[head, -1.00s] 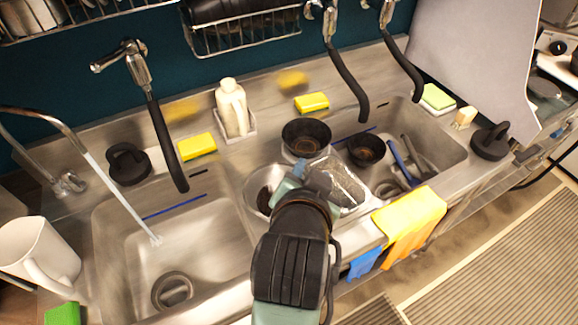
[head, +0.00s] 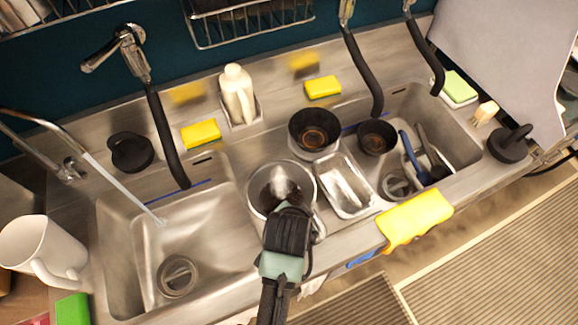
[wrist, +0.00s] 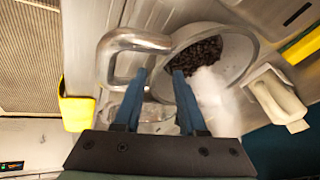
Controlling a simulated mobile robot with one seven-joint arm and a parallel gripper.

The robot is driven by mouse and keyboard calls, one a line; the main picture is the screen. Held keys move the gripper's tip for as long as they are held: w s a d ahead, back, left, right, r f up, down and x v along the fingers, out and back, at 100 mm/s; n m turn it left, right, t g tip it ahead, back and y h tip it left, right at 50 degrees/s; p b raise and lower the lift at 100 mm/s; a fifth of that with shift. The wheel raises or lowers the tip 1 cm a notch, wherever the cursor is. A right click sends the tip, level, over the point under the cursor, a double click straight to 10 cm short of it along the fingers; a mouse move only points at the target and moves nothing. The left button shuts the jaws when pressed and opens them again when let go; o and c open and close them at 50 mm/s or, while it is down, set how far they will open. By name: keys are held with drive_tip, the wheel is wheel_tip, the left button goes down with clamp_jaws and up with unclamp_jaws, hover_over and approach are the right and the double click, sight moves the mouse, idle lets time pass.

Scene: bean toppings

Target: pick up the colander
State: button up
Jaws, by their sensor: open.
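A round metal vessel (head: 251,196) stands between the two sinks; I take it for the colander, though no holes show. In the wrist view the vessel (wrist: 243,50) holds dark beans and something bright white, and its looped metal handle (wrist: 125,40) is on the left. My gripper (wrist: 158,76) is open. Its left fingertip overlaps the handle in that view and its right fingertip overlaps the vessel's near edge; I cannot tell whether they touch. In the head view my gripper (head: 290,207) is over the vessel's near right side, its fingertips hidden.
A metal tray (head: 345,187) is close on the vessel's right, with a dark pot (head: 314,128) and a smaller one (head: 377,137) behind. A yellow cloth (head: 416,216) hangs over the front edge. The left sink (head: 130,235) is mostly clear.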

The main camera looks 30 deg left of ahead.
drive_tip(key=shift+p+x, duration=0.45)
drive_tip(key=shift+x, duration=1.95)
drive_tip(key=shift+d, duration=0.1)
clamp_jaws()
drive_tip(key=shift+r, duration=0.1)
